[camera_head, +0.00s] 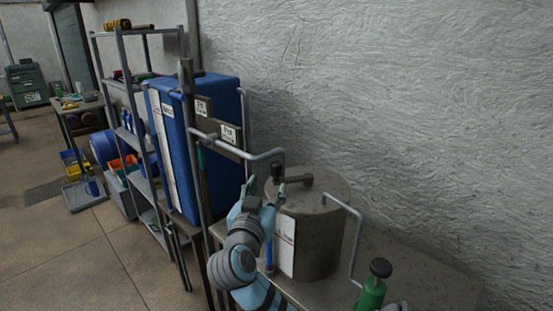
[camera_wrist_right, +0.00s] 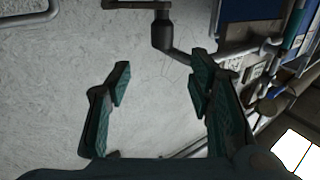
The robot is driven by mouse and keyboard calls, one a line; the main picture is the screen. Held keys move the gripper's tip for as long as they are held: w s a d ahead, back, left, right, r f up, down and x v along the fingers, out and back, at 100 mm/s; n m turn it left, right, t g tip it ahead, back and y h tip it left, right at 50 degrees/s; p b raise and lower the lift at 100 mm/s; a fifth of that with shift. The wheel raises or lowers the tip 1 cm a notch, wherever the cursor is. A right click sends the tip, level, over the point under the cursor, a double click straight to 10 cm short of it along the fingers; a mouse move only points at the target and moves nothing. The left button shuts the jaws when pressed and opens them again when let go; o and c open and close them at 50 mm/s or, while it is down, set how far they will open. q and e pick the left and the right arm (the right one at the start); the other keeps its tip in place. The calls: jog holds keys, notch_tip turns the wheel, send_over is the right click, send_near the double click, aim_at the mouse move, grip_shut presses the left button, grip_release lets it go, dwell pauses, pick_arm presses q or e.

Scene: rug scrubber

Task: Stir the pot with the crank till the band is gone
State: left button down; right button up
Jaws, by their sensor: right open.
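The grey metal pot (camera_head: 322,235) stands on the bench by the wall, with a lid on top. The crank (camera_head: 297,179) lies across the lid and has a dark upright knob (camera_head: 277,171) at its left end. A white panel (camera_head: 284,245) is on the pot's front-left side; I cannot make out a band on it. My right gripper (camera_head: 263,199) is beside the pot's upper left, close to the knob. In the right wrist view its fingers (camera_wrist_right: 160,86) are spread and empty, and the knob (camera_wrist_right: 162,29) shows beyond the fingertips, not between them. My left gripper is not in view.
A bent grey pipe (camera_head: 250,155) passes just left of the crank, and another bent rail (camera_head: 356,240) stands right of the pot. A green bottle (camera_head: 371,292) with a black top is at the front. A blue tank (camera_head: 215,100) and shelving stand left.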

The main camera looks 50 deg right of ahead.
aim_at(275, 169)
jog(key=p+x, duration=0.1)
jog(key=x, duration=1)
jog(key=shift+w+d+f+p, duration=0.15)
jog(key=shift+p, duration=0.2)
jog(key=shift+w+d, duration=0.1)
jog(key=shift+d, duration=0.25)
jog(key=shift+w+a, duration=0.1)
jog(key=shift+c, duration=0.9)
grip_shut()
